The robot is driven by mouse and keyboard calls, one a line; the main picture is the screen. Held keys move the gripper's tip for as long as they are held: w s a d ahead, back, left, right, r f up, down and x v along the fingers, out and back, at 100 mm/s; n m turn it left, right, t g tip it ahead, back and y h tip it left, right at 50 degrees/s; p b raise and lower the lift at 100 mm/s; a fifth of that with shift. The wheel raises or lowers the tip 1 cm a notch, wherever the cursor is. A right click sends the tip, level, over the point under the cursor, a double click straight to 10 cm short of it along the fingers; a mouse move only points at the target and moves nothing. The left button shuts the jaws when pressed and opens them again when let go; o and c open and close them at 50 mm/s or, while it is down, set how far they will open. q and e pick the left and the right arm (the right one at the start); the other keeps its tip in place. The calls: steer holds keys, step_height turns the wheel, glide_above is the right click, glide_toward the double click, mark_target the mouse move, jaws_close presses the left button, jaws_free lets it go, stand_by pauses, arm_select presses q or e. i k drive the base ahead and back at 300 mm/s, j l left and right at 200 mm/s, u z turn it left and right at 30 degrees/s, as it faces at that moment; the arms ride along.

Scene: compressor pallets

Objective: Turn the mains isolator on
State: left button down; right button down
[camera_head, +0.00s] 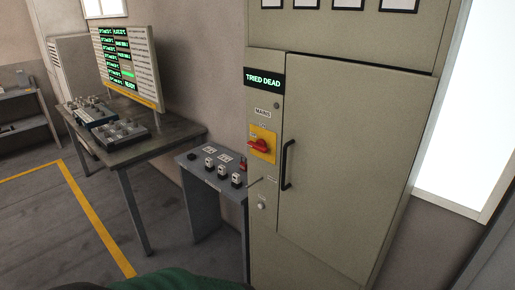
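The mains isolator is a red rotary handle (258,146) on a yellow plate (263,133), on the narrow left strip of a tall beige cabinet (335,160). The red handle lies roughly level across the plate. A small label reading MAINS (263,113) is above it. A black display (264,80) higher up reads TRIED DEAD in green. Neither of my grippers is in view.
The cabinet door has a black vertical handle (287,165). A low grey console (212,168) with several switches stands left of the cabinet. Further left is a table (165,136) with control boxes and a status board (128,65). The floor at left is open, with yellow lines.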

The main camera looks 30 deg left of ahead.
mark_target(260, 145)
steer(key=u, duration=0.85)
